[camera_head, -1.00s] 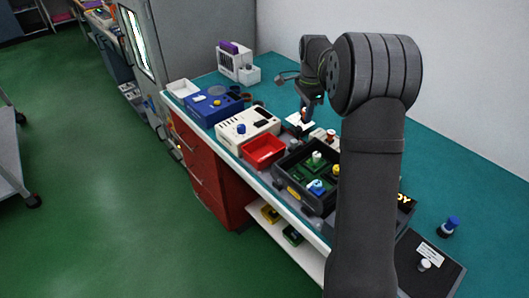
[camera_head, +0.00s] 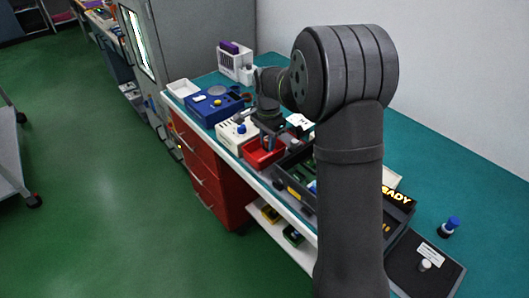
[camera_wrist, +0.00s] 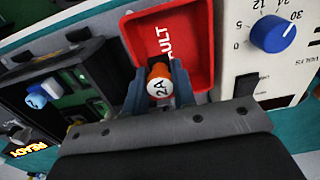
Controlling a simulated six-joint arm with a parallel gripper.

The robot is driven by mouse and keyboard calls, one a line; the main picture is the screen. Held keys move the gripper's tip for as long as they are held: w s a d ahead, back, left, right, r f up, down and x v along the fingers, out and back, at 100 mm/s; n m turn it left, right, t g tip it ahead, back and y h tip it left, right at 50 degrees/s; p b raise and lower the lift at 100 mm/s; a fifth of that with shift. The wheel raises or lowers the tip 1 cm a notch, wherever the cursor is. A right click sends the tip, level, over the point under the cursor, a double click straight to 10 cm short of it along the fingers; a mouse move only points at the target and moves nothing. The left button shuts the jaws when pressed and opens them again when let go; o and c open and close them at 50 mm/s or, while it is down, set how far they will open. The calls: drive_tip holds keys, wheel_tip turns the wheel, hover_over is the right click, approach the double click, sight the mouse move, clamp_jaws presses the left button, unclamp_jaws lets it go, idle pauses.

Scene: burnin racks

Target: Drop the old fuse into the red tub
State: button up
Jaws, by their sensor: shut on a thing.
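The old fuse (camera_wrist: 160,82), orange with a white end marked "2A", sits between the fingers of my gripper (camera_wrist: 157,92) in the wrist view. My gripper is shut on it. The red tub (camera_wrist: 192,30) lies beyond the fuse in the wrist view, with white lettering ending in "AULT" on its floor. In the head view my gripper (camera_head: 268,138) is over the red tub (camera_head: 256,160), which it partly covers. The fuse cannot be made out in the head view. Its height above the tub floor is unclear.
A cream device with a blue dial (camera_wrist: 272,33) stands on one side of the tub. A dark tray (camera_head: 296,190) with green boards stands on the other, partly behind my arm. A blue box (camera_head: 213,106) and white bin (camera_head: 183,90) are farther back. A blue-capped part (camera_head: 450,226) stands at right.

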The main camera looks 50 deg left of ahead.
drive_tip(key=shift+f, duration=0.6)
drive_tip(key=o, duration=1)
drive_tip(key=shift+r, duration=0.15)
wheel_tip(320, 180, up, 17)
drive_tip(key=shift+r, duration=0.1)
